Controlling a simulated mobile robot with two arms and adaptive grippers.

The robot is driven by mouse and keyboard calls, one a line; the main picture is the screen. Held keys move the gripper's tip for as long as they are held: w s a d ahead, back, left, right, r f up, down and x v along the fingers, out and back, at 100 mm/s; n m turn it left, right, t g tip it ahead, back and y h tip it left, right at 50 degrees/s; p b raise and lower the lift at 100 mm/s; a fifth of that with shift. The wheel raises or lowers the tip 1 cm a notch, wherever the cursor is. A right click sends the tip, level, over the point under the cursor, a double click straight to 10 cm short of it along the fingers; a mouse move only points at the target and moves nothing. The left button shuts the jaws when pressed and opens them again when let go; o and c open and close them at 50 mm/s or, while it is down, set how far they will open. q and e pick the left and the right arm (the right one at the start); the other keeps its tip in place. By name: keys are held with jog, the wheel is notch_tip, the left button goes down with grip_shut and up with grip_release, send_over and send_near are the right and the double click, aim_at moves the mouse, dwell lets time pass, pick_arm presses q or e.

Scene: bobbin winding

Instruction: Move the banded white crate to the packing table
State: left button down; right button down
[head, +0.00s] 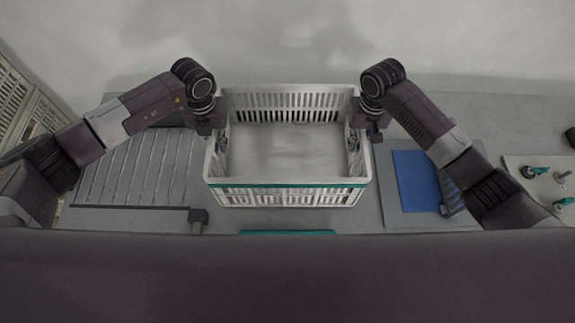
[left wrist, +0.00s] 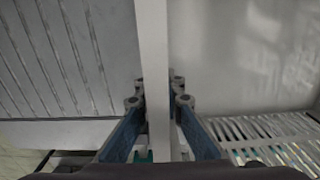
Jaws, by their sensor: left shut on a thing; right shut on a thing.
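The white crate (head: 290,196) with a teal band near its front rim stands upright in the middle of the head view. It looks empty inside. My left gripper (head: 217,138) is shut on the crate's left wall; in the left wrist view its blue-padded fingers (left wrist: 160,98) sit on both sides of the white wall (left wrist: 153,40). My right gripper (head: 358,138) is shut on the crate's right wall. The fingertips are small in the head view. Whether the crate rests on the surface below or hangs just above it, I cannot tell.
A grey ribbed panel (head: 130,170) lies left of the crate. A blue mat (head: 414,180) lies to the right, with a board of teal-handled clamps (head: 540,185) beyond. A pale slatted container (head: 15,100) stands at the far left. A wall is behind.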

pick_arm(q)
jog(key=shift+f, duration=0.35)
pick_arm(e)
jog(key=shift+f, duration=0.35)
pick_arm(q)
jog(key=c, duration=2)
grip_release()
jog(key=shift+r, duration=0.1)
jog(key=shift+c, duration=0.2)
pick_arm(e)
jog(key=c, duration=2)
grip_release()
jog(key=shift+r, duration=0.1)
jog(key=shift+c, duration=0.2)
pick_arm(q)
notch_tip(320, 180, up, 12)
jog(key=shift+f, duration=0.1)
pick_arm(e)
notch_tip(320, 180, up, 12)
jog(key=shift+r, duration=0.1)
pick_arm(q)
jog(key=shift+s, duration=0.15)
pick_arm(e)
jog(key=shift+s, duration=0.1)
